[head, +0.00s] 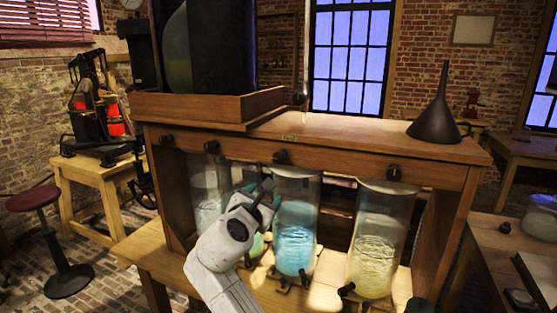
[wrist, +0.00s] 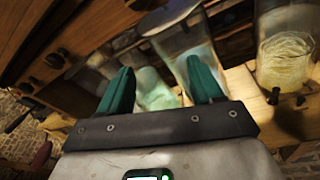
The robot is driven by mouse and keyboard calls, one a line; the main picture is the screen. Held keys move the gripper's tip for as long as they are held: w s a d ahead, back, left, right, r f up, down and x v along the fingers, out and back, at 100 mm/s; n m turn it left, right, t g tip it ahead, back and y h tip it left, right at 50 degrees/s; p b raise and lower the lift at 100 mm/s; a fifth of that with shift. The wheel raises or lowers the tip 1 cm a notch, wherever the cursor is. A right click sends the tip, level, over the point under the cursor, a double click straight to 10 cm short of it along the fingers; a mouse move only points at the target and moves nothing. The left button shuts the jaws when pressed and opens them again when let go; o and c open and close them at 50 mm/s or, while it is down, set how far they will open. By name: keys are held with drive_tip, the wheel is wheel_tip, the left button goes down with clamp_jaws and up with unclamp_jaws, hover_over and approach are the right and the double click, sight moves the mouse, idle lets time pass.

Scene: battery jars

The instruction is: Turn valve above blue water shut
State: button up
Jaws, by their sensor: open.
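A jar of blue water (head: 295,250) stands third from the left under a wooden beam. A black valve knob (head: 281,157) sits on the beam's front face above it. My gripper (head: 264,190) is open and empty, in front of the jars, below and slightly left of that knob and apart from it. It partly covers a jar of greenish water (head: 255,247). In the wrist view, the green fingers (wrist: 160,78) are spread with a pale green jar (wrist: 155,92) behind them. Dark knobs show on the beam there, but I cannot tell which is which.
A jar of yellow liquid (head: 378,245) stands right, under another knob (head: 394,173); it also shows in the wrist view (wrist: 285,62). A clear jar (head: 207,195) stands left. A black funnel (head: 440,108) and wooden tray (head: 215,108) sit on top. Small taps stick out at the jar bases.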

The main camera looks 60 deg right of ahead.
drive_tip(key=n+h, duration=0.2)
approach(278, 159)
drive_tip(key=shift+g, duration=0.3)
drive_tip(key=d, duration=0.3)
drive_tip(key=w+d+p, duration=0.1)
drive_tip(key=d, duration=0.3)
drive_tip(key=w+d+p, duration=0.1)
drive_tip(key=d, duration=0.2)
drive_tip(key=shift+d+r, duration=0.1)
drive_tip(key=shift+d, duration=0.3)
drive_tip(key=c, duration=1.1)
